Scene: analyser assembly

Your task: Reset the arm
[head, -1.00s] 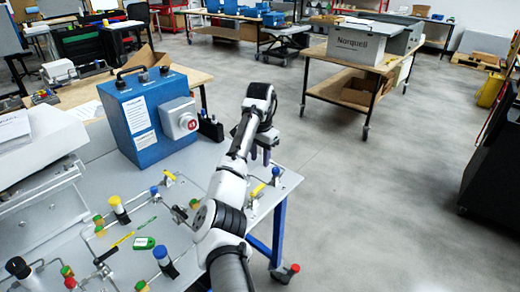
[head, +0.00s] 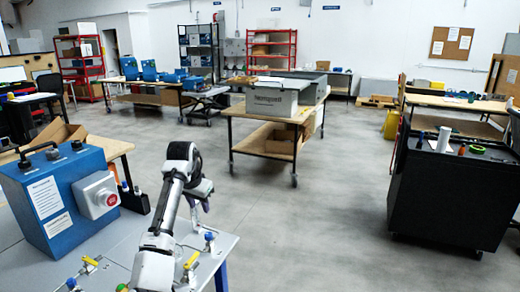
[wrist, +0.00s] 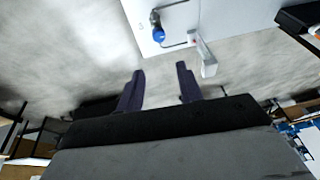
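My arm reaches up over the near workbench (head: 110,262) in the head view, its links white and black. My gripper (head: 200,208) hangs at the bench's right edge, partly hidden behind the arm's end. In the wrist view my gripper (wrist: 160,85) shows two dark fingers standing apart, with nothing between them. Beyond the fingertips are the bench edge and a fitting with a blue knob (wrist: 158,34).
A blue box (head: 70,200) with a red-marked grey switch stands on the bench, left of my arm. A cart with a grey Norquell crate (head: 272,98) stands ahead. A black cabinet (head: 445,195) stands right. The grey floor between is clear.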

